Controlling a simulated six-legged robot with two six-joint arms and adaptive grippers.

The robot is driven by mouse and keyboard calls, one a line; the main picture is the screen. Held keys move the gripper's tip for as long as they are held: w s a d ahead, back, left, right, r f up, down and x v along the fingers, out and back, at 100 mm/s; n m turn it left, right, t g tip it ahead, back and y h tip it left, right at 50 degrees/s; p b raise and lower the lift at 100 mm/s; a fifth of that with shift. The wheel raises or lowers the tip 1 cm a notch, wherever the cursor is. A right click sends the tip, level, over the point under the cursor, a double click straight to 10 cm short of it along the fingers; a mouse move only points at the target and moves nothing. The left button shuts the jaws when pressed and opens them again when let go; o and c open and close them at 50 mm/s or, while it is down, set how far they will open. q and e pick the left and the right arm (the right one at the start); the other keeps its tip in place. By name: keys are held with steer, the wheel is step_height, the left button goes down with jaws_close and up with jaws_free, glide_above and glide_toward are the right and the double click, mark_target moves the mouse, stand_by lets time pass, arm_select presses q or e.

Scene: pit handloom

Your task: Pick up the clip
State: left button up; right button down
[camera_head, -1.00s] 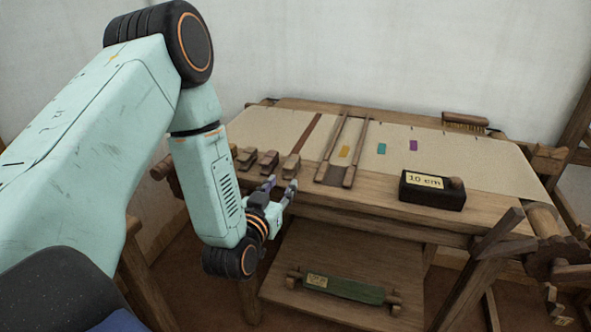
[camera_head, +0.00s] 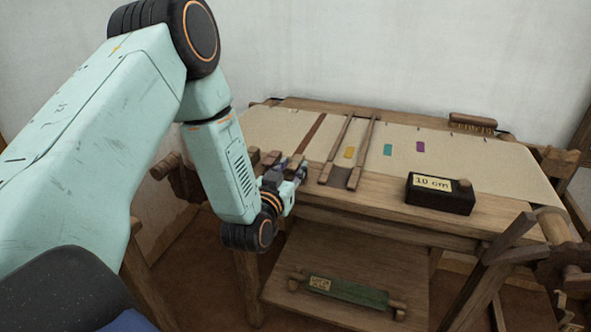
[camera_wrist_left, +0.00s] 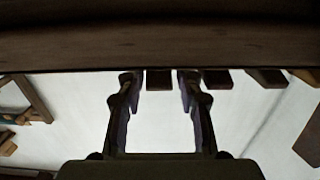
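Several small wooden clips sit in a row on the loom's front beam at its left end in the head view. The leftmost clip in sight (camera_head: 250,157) stands clear, while my left gripper (camera_head: 291,170) partly covers the others. In the left wrist view, my left gripper (camera_wrist_left: 159,82) is open, with its two fingers apart. One clip (camera_wrist_left: 159,80) lies between the fingertips, with a gap on each side. Further clips (camera_wrist_left: 217,79) stick out to the right of it. I cannot tell how deep the fingers reach around it. My right gripper is not in view.
A black block marked "10 cm" (camera_head: 440,193) stands on the front beam to the right. Two wooden sticks (camera_head: 362,153) cross the pale cloth (camera_head: 450,160). A brush (camera_head: 472,121) lies at the back. A green shuttle-like piece (camera_head: 347,290) lies on the lower shelf (camera_head: 290,263).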

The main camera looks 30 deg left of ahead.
arm_select(q)
steer(key=shift+x, duration=1.35)
steer(key=shift+w+r, duration=0.1)
steer(key=shift+c, duration=0.2)
jaws_close()
